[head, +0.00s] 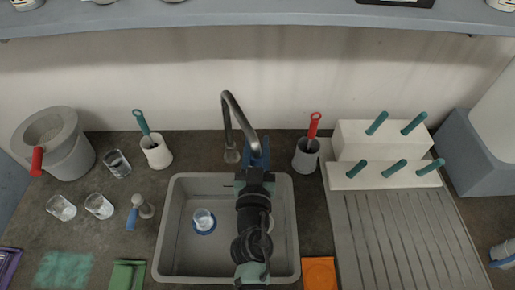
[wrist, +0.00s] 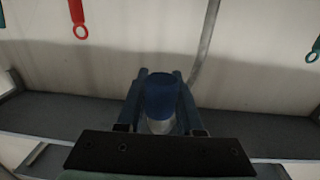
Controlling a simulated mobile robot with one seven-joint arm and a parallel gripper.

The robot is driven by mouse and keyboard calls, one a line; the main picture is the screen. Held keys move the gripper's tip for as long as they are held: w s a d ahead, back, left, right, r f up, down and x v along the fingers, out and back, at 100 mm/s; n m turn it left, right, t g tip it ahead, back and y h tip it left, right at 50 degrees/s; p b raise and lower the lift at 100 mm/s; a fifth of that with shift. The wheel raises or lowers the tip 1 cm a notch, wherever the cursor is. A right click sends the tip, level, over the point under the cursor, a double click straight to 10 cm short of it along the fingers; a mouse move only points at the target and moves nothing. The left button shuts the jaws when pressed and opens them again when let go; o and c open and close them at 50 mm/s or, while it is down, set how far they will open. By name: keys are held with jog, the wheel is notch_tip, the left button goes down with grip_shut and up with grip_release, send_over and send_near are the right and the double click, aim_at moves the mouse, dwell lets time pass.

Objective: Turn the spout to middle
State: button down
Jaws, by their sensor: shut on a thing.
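The grey curved spout (head: 240,112) rises from its base behind the sink and bends forward and to the right. Its far end reaches my gripper (head: 258,160) over the sink's back edge, right of the basin's middle. In the wrist view my gripper (wrist: 160,80) has a finger on each side of a blue cylindrical piece (wrist: 161,96), which appears to be the spout's end. The grey pipe of the spout (wrist: 207,40) runs up behind it. My gripper and arm hide the spout's tip in the head view.
The grey sink (head: 170,225) holds a glass (head: 203,220) on a blue disc. Brush holders stand at left (head: 157,153) and right (head: 306,157). A white peg rack (head: 350,140) and ribbed drainboard (head: 400,240) lie right. Several glasses and a grey bucket (head: 70,160) stand left.

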jog(key=s+a+b, duration=0.2)
jog(key=a+b, duration=0.5)
jog(key=b, duration=0.2)
jog(key=shift+f, duration=0.2)
dwell(0.6)
jog(key=c, duration=0.5)
grip_release()
jog(key=shift+s+r, duration=0.1)
jog(key=shift+c, duration=0.2)
jog(key=s+a+b, duration=0.1)
jog(key=s+b, duration=0.2)
jog(key=s, duration=1)
